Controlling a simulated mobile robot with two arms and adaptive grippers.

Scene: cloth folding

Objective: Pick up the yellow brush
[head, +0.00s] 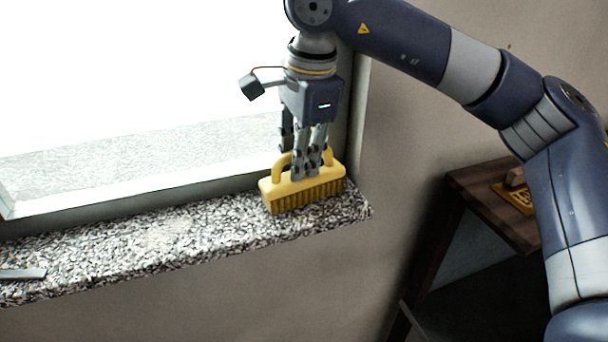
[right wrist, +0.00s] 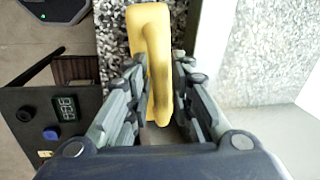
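The yellow brush (head: 303,187) rests upright, bristles down, on the speckled stone sill near its right end. My right gripper (head: 306,165) points straight down over it, with its fingers at the brush's handle. The bristles are hidden in that view. My left gripper is not in view.
The speckled sill (head: 170,235) runs along a bright window with a pale frame (head: 130,190). A flat grey object (head: 22,274) lies at the sill's left end. A dark wooden shelf (head: 485,190) with a yellow item (head: 515,196) stands at right. The middle of the sill is clear.

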